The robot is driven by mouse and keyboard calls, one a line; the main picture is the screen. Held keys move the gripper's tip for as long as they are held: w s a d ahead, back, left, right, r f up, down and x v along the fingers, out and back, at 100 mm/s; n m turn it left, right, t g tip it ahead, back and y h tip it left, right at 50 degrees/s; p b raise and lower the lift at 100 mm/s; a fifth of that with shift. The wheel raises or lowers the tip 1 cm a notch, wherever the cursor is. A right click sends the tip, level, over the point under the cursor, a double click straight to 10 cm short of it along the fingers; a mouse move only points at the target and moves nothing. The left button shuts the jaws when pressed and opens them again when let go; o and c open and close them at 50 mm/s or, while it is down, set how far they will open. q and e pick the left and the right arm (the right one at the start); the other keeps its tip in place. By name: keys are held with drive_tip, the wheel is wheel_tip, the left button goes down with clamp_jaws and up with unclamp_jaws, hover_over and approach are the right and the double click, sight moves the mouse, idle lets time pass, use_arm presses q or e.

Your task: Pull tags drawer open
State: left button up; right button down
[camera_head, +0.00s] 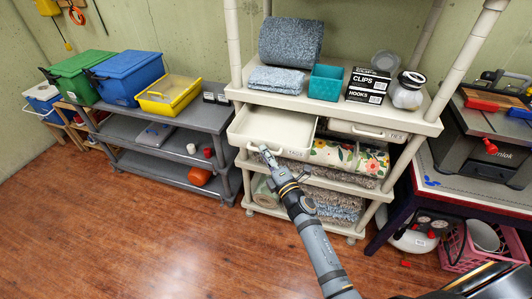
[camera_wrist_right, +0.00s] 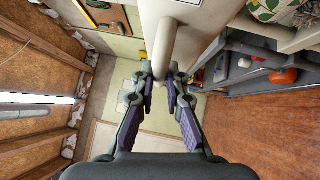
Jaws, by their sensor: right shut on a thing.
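A cream drawer (camera_head: 270,131) on the left of the cream shelf unit stands pulled out, and its inside looks empty. In the right wrist view the pale handle bar (camera_wrist_right: 166,42) runs down between the two fingers of the gripper (camera_wrist_right: 165,88). My left gripper is not in view.
The shelf top holds grey rugs (camera_head: 290,43), a teal bin (camera_head: 326,82), black boxes (camera_head: 368,85) and a jar (camera_head: 407,91). A grey shelf (camera_head: 185,120) stands left. The wood floor (camera_head: 130,230) in front is clear.

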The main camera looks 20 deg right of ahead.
drive_tip(key=c, duration=1.4)
unclamp_jaws()
drive_tip(key=shift+o, duration=0.2)
drive_tip(key=v, duration=1.2)
drive_tip(key=s+d+f+m+g+h, duration=0.1)
drive_tip(key=s+d+f+m+g, duration=0.2)
drive_tip(key=f, duration=0.7)
drive_tip(key=s+d+f+m+g+h, duration=0.1)
drive_tip(key=s+f+m+g+h, duration=0.2)
drive_tip(key=f, duration=0.8)
drive_tip(key=s+d+f+m+g, duration=0.25)
drive_tip(key=f+m, duration=0.25)
drive_tip(key=f, duration=0.5)
drive_tip(key=s+f+m+g, duration=0.3)
drive_tip(key=s+f, duration=0.3)
drive_tip(key=s, duration=0.4)
drive_tip(key=s+d+f+m+g, duration=0.1)
drive_tip(key=s+f+m+g, duration=0.2)
drive_tip(key=s+f, duration=0.4)
drive_tip(key=s+d+f+m+g, duration=0.1)
drive_tip(key=s+f+m+g, duration=0.2)
drive_tip(key=s, duration=1)
wheel_tip(320, 180, down, 4)
drive_tip(key=shift+s+d+r+m+h, duration=0.15)
drive_tip(key=shift+s+d+m+h, duration=0.2)
drive_tip(key=shift+m, duration=0.55)
